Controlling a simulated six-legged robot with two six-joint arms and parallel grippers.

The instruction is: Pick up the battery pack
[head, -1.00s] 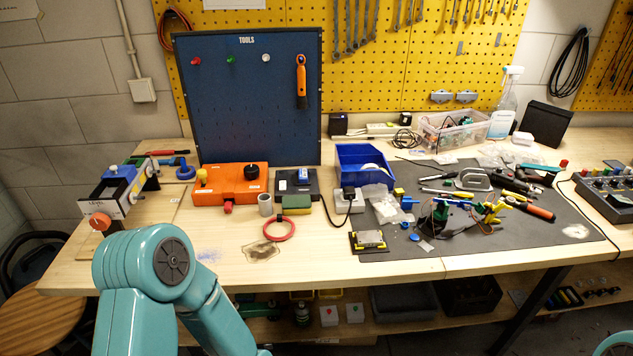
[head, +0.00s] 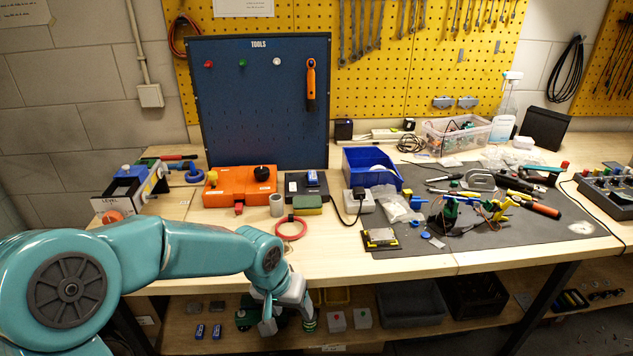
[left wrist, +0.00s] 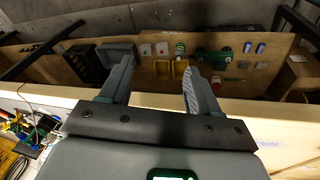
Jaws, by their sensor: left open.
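A small blue block (head: 312,178) sits on a black charger-like base (head: 295,189) on the bench, right of the orange box. Two small blue packs (head: 208,331) lie on the lower shelf; they also show at the upper right of the left wrist view (left wrist: 254,47). I cannot tell which of these is the battery pack. My left gripper (head: 286,316) hangs at the bench's front edge, over the lower shelf, pointing down. In the left wrist view its fingers (left wrist: 157,85) are apart with nothing between them. My right gripper is out of view.
The orange box (head: 238,188), grey cup (head: 277,205), green sponge block (head: 307,205) and red ring (head: 291,228) stand near the front edge. A blue bin (head: 371,168) is behind. The lower shelf (head: 180,320) holds several small items.

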